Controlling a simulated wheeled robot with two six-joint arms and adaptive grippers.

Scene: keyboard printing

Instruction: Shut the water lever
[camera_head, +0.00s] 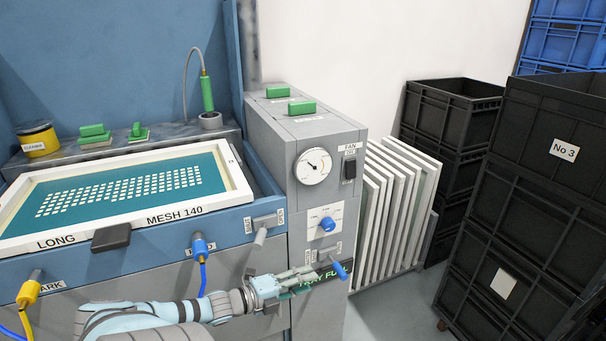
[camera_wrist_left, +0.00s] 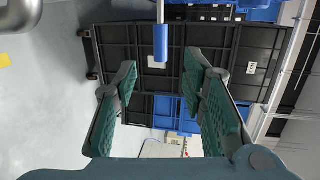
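A lever with a blue handle (camera_head: 341,269) sticks out at the lower front of the grey control box, below a small label. The blue handle also shows in the left wrist view (camera_wrist_left: 161,42), between the two fingertips across the picture; I cannot tell how deep it lies between them. My left gripper (camera_head: 318,277) is at this handle, with its fingers apart and not closed on it in the wrist view (camera_wrist_left: 160,75). Another lever with a grey handle (camera_head: 261,236) sits on the blue basin front under a label. My right gripper is not in view.
The grey control box (camera_head: 316,208) carries a round gauge (camera_head: 314,166), a blue knob (camera_head: 327,224) and a fan switch (camera_head: 349,169). White frames (camera_head: 390,220) lean beside it. Black crates (camera_head: 525,200) stand at right. A mesh screen (camera_head: 125,195) lies on the basin.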

